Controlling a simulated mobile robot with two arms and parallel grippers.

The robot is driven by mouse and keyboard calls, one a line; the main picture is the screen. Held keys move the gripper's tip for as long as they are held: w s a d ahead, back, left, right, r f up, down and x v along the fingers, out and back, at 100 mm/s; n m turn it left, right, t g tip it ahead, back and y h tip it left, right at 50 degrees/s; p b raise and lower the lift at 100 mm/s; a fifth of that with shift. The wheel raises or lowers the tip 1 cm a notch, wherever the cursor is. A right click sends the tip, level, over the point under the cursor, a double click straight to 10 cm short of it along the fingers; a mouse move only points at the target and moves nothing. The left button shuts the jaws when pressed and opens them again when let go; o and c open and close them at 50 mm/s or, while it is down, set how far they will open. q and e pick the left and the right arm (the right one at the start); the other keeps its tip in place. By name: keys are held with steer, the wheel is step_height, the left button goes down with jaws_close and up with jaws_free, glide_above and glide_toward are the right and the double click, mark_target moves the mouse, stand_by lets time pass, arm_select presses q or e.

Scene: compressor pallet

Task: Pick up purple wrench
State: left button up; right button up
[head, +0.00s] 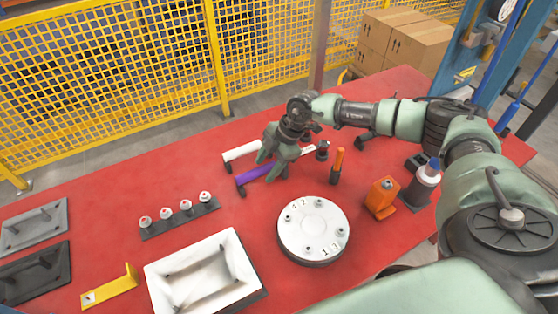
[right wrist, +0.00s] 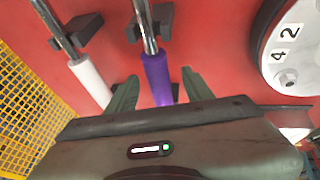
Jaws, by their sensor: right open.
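The purple wrench (head: 256,175) lies on the red table, with its purple handle toward the left and its metal shaft partly behind my gripper. In the right wrist view its purple handle (right wrist: 158,78) sits between the two green fingers, with the metal shaft running up past a dark holder. My right gripper (head: 273,158) is over the handle with its fingers apart. It also shows in the right wrist view (right wrist: 157,88), one finger on each side of the handle. I cannot tell whether the fingers touch it. My left gripper is not in view.
A white-handled wrench (head: 241,152) lies close beside the purple one. A round white numbered plate (head: 314,228), an orange block (head: 382,195) and an upright orange-handled tool (head: 338,162) stand nearby. A white tray (head: 238,252) is at the front. Yellow fencing (head: 110,70) stands behind the table.

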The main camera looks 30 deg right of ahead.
steer(key=shift+x, duration=0.75)
steer(key=shift+w+a+f, duration=0.1)
steer(key=shift+w+f, duration=0.1)
steer(key=shift+f, duration=0.1)
steer(key=shift+s, duration=0.1)
steer(key=shift+f, duration=0.1)
jaws_close()
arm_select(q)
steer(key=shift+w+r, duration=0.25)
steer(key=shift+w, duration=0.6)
